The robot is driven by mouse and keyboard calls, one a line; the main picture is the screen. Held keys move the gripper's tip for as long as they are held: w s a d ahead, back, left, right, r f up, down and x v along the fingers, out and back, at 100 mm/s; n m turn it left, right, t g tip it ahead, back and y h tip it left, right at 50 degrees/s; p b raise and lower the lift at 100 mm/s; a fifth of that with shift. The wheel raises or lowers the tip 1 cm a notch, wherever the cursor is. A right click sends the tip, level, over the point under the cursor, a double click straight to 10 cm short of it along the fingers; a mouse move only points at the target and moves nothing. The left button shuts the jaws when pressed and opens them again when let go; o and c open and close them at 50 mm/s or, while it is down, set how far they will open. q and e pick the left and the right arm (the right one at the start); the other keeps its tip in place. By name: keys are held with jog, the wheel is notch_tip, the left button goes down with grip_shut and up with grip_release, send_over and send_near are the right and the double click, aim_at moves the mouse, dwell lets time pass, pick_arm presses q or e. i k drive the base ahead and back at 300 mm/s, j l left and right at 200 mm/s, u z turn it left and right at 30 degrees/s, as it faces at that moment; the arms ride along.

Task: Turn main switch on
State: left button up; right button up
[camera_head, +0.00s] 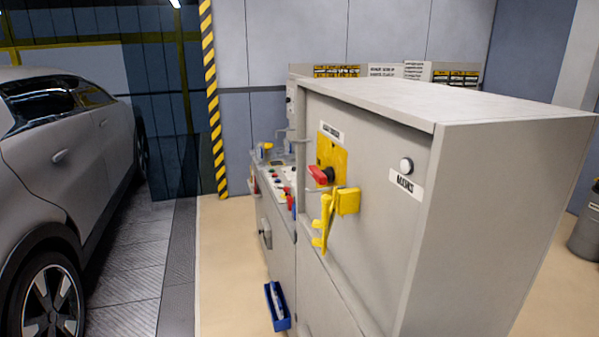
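The main switch has a red handle (319,175) on a yellow plate (333,153), on the grey cabinet's (375,230) front face. The handle sticks out from the plate toward the left; I cannot tell its exact turn position. A label (332,133) sits above the plate, too small to read surely. A yellow bracket-like part (326,222) and a yellow block (348,201) are just below the switch. A round white lamp (406,165) sits to the right, above a label (405,185) reading MAINS. Neither of my grippers shows.
A grey car (65,165) stands at the left. A lower panel with several buttons (282,188) lies beyond the cabinet. A blue holder (278,306) is low on the cabinet's front side. Bare floor (228,260) lies between car and cabinet. A dark bin (585,232) is at far right.

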aim_at(321, 177)
jog(key=i+j+z, duration=0.1)
jog(key=i+j, duration=0.6)
jog(key=j, duration=0.1)
